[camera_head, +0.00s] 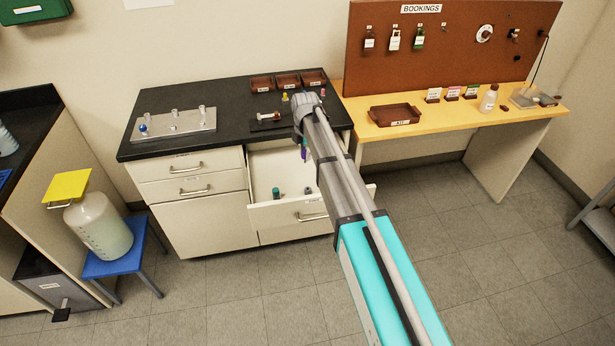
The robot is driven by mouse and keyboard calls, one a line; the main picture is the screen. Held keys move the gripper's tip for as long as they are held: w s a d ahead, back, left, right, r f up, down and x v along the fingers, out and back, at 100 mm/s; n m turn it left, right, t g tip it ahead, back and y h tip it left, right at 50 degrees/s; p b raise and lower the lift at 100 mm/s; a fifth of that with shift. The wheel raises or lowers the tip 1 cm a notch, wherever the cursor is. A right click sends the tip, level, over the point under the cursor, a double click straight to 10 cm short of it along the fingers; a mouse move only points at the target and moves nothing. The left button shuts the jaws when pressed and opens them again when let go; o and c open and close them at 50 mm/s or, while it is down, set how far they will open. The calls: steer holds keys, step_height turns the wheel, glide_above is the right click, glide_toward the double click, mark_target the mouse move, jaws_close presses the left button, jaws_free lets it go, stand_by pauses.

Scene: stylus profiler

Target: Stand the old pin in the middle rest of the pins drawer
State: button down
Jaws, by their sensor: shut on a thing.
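The pins drawer (262,213) is pulled open below the black bench top. A teal-topped pin (276,192) stands inside near its front, and a dark pin (308,191) stands to the right of it, beside my arm. My gripper (304,143) hangs over the back part of the drawer, mostly hidden behind my arm. A small purple piece, seemingly the old pin (304,153), shows below it at the arm's left edge, and the gripper is shut on it. The pin looks roughly upright, above the drawer floor. The middle rest cannot be made out.
The drawer's right part is hidden by my arm. A yellow table (440,118) stands to the right.

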step_height(320, 180, down, 7)
steer(key=b, duration=0.6)
steer(key=shift+d+f, duration=0.15)
steer(key=shift+d, duration=0.3)
steer(key=shift+w+f+b, duration=0.1)
steer(key=shift+f+b, duration=2.35)
steer(key=shift+f+b, duration=1.85)
steer(key=shift+r, duration=0.2)
steer(key=shift+r+p, duration=1.75)
steer(key=shift+p, duration=0.2)
